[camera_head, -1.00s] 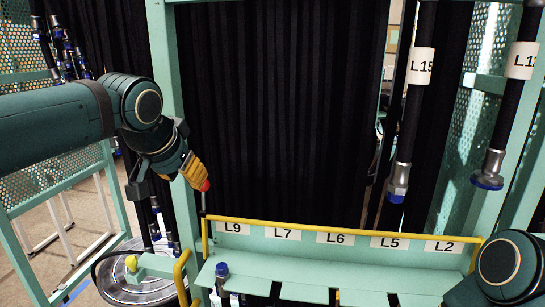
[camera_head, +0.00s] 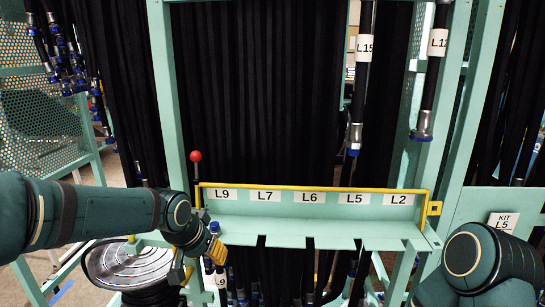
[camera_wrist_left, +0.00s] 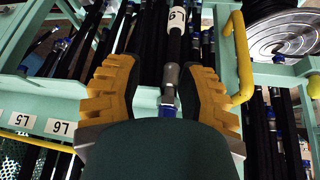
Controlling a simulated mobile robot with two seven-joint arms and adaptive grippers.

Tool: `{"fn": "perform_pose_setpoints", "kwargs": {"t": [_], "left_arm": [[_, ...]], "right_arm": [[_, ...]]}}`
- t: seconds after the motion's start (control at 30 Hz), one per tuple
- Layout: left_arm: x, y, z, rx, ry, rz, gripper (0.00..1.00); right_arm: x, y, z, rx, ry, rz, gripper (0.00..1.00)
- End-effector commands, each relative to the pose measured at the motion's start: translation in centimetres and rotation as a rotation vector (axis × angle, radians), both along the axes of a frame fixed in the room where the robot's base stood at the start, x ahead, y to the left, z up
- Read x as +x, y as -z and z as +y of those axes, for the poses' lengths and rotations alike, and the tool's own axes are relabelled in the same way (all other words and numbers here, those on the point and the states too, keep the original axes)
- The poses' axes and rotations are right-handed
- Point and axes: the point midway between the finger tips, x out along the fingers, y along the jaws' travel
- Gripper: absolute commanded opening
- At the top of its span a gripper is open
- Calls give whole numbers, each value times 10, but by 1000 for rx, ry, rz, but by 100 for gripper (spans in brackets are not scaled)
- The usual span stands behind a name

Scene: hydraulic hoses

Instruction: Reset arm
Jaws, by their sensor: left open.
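My left gripper (camera_head: 216,249) has yellow ridged fingers and hangs low at the left end of the labelled shelf, in front of hose ends. It also shows in the left wrist view (camera_wrist_left: 163,90), where its fingers are apart. A hose end with a metal fitting (camera_wrist_left: 171,77) and a white L9 label (camera_wrist_left: 177,19) shows between the fingers in that view. I see no contact with it, but cannot tell the depth. My right arm shows only as a dark green link at the lower right; its gripper is out of view.
The green shelf (camera_head: 320,228) has a yellow rail and labels L9 to L2. Hoses L15 (camera_head: 361,90) and L12 (camera_head: 433,80) hang at the right. A red knob (camera_head: 196,156) stands up at the shelf's left end. A round metal drum (camera_head: 125,262) sits at lower left.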

Motion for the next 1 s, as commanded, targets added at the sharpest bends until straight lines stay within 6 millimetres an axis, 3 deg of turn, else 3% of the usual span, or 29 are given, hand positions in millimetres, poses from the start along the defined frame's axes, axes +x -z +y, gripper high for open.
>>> {"fn": "perform_pose_setpoints", "kwargs": {"t": [0.03, 0.2, 0.37, 0.5, 0.6, 0.7, 0.83, 1.0], "left_arm": [[-5, 43, -6, -21, -4, 39, 39], [-30, 158, -24, -106, -47, 134, 39], [-75, 259, -35, -181, -125, 227, 39], [-127, 334, -41, -234, -215, 307, 39], [-162, 370, -44, -257, -279, 350, 39], [-188, 392, -45, -267, -326, 380, 39], [-205, 404, -46, -273, -358, 396, 39], [-207, 404, -45, -273, -364, 395, 39]], "right_arm": [[-1, 8, 0, -1, -2, 2, 47], [-3, 25, 1, -2, -3, 7, 47], [-3, 42, 2, -4, -4, 9, 47], [-4, 56, 2, -6, -5, 12, 47], [-5, 64, 3, -6, -6, 14, 47], [-5, 69, 3, -7, -7, 14, 47], [-5, 72, 3, -8, -7, 14, 47], [-5, 71, 3, -9, -8, 14, 47]]}}
